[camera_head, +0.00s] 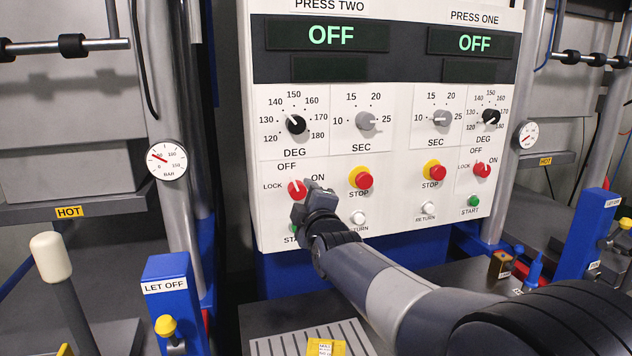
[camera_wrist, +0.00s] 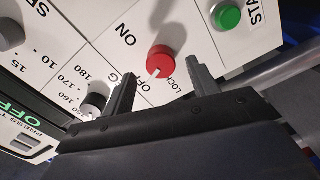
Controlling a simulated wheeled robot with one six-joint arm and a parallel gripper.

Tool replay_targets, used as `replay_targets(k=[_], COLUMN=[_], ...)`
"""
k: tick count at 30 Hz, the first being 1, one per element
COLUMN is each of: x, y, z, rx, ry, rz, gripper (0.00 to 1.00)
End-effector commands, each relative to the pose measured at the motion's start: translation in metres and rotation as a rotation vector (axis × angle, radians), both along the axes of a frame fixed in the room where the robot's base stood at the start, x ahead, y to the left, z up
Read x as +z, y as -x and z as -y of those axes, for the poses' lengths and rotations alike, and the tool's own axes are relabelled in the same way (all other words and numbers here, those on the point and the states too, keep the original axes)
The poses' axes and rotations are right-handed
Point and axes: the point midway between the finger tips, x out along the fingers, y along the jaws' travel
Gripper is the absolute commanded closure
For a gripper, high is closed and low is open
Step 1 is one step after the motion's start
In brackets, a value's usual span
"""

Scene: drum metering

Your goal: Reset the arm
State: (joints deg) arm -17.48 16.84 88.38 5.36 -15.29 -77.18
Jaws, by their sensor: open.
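My arm reaches from the lower right of the head view up to the white control panel (camera_head: 395,75). My gripper (camera_head: 300,203) is just in front of the left half, by the red OFF/ON/LOCK knob (camera_head: 295,187) under PRESS TWO. In the wrist view my gripper (camera_wrist: 162,82) is open. Its two fingers stand apart, with the red knob (camera_wrist: 160,58) between and a little beyond them. I cannot tell whether a finger touches the knob. The green START button (camera_wrist: 228,17) shows beyond the right finger. In the head view my gripper partly hides START and RETURN.
Both press displays (camera_head: 332,35) read OFF. Red STOP buttons (camera_head: 364,181) and white RETURN buttons (camera_head: 358,217) stick out near my gripper. A blue LET OFF post (camera_head: 172,300) and a white-knobbed lever (camera_head: 50,258) stand at the lower left. A yellow-labelled item (camera_head: 325,347) lies below the panel.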

Motion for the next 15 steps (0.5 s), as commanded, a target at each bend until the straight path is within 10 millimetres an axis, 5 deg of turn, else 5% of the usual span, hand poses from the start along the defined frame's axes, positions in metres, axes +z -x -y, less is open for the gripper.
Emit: replay_targets(k=[6,15], x=[0.001,0.0], y=[-0.025,-0.035], z=[-0.007,-0.01], rx=[0.0,0.0], ry=[0.0,-0.001], rz=[0.0,0.0], gripper=[0.44,0.44])
